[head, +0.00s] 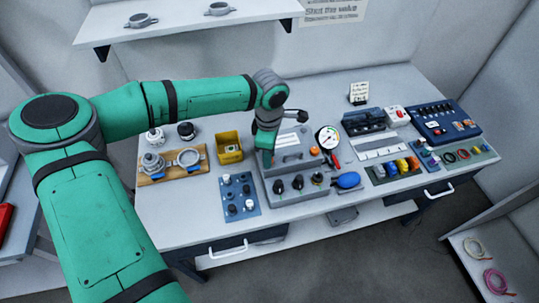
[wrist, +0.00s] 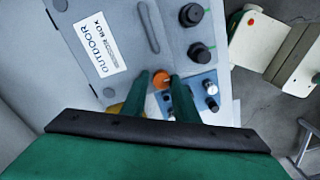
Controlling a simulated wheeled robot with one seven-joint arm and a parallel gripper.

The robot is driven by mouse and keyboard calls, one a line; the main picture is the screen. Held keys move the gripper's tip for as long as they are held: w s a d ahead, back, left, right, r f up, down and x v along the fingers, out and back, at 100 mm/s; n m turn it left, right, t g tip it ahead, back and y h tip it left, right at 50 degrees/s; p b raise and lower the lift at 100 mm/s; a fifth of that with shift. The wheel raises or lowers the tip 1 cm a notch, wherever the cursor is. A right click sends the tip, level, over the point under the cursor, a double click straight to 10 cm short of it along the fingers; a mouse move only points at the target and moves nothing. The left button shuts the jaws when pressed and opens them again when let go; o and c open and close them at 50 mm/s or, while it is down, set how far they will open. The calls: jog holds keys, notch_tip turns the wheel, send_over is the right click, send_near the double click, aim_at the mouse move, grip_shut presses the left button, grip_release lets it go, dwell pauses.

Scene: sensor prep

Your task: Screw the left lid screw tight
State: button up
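The grey sensor box (head: 300,199) stands in the middle of the bench, its labelled lid (wrist: 110,28) in place. An orange screw head, the left lid screw (wrist: 161,80), shows between my fingertips in the wrist view. In the head view my gripper (head: 268,158) points down at the left of the lid and mostly hides that screw. The two green fingers (wrist: 160,78) stand on either side of the screw head, very close to it. I cannot tell whether they touch it. The other orange lid screw (head: 314,150) sits at the lid's right side.
A yellow bin (head: 229,147) and a blue panel with knobs (head: 240,194) are left of the box. A gauge (head: 328,136), a blue bulb (head: 347,181) and a tool with a red handle (head: 335,159) lie close on its right. Black knobs (wrist: 190,14) stick out of the box's front.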

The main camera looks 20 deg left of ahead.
jog(key=shift+o, duration=0.9)
notch_tip(320, 180, up, 11)
jog(key=shift+f, duration=0.1)
